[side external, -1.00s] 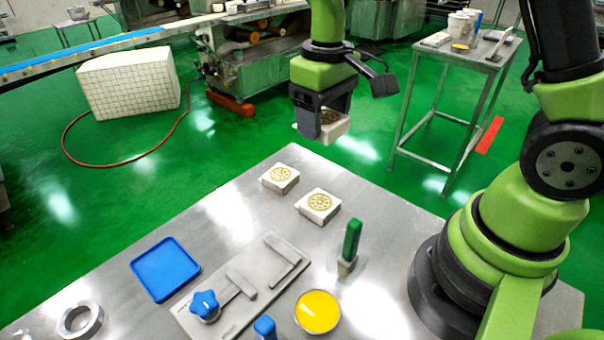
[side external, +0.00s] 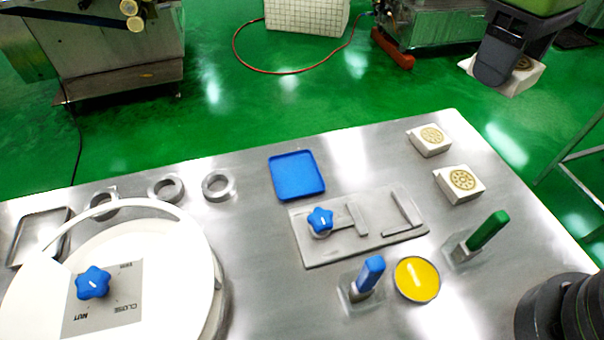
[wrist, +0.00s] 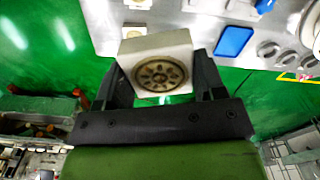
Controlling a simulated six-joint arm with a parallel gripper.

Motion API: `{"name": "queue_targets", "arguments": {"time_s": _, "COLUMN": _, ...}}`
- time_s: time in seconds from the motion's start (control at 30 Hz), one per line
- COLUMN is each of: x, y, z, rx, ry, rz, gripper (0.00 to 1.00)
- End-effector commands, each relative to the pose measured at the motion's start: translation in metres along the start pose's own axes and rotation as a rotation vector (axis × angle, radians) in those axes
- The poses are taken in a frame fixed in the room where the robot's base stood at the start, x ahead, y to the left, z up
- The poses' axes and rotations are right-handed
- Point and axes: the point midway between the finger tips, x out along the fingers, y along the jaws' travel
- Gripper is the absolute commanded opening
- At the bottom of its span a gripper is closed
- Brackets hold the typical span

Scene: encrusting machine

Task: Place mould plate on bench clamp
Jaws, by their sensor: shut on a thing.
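My gripper (side external: 502,62) is at the upper right of the side view, raised above and beyond the bench's far edge. It is shut on a cream mould plate (side external: 522,76) with a round brown pattern. In the wrist view the held mould plate (wrist: 158,60) sits between the two fingers, patterned face towards the camera. Two similar mould plates, one farther (side external: 430,140) and one nearer (side external: 460,184), lie on the bench at right. The bench clamp (side external: 350,238), a grey plate with two bars and a blue star knob (side external: 320,221), lies mid-bench and holds nothing between its bars.
A blue tray (side external: 297,176) lies behind the clamp. A green-handled tool (side external: 488,230), a blue-handled tool (side external: 370,274) and a yellow dish (side external: 417,279) stand in front. Metal rings (side external: 217,186) and a large white round machine part (side external: 120,270) are at left.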

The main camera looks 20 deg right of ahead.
Motion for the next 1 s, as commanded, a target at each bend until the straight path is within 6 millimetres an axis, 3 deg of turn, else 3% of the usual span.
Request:
{"name": "queue_targets", "arguments": {"time_s": 0.23, "x": 0.0, "y": -0.097, "z": -0.015, "rx": -0.449, "ry": 0.002, "rz": 0.0, "gripper": 0.34}}
{"name": "queue_targets", "arguments": {"time_s": 0.4, "x": 0.0, "y": -0.175, "z": -0.004, "rx": -0.788, "ry": 0.002, "rz": -0.001, "gripper": 0.34}}
{"name": "queue_targets", "arguments": {"time_s": 0.5, "x": 0.0, "y": -0.208, "z": 0.008, "rx": -0.939, "ry": 0.001, "rz": -0.001, "gripper": 0.34}}
{"name": "queue_targets", "arguments": {"time_s": 0.7, "x": 0.001, "y": -0.254, "z": 0.032, "rx": -1.152, "ry": 0.002, "rz": -0.001, "gripper": 0.34}}
{"name": "queue_targets", "arguments": {"time_s": 0.9, "x": 0.001, "y": -0.285, "z": 0.053, "rx": -1.303, "ry": 0.004, "rz": -0.002, "gripper": 0.34}}
{"name": "queue_targets", "arguments": {"time_s": 1.0, "x": 0.02, "y": -0.281, "z": 0.051, "rx": -1.289, "ry": -0.004, "rz": -0.001, "gripper": 0.34}}
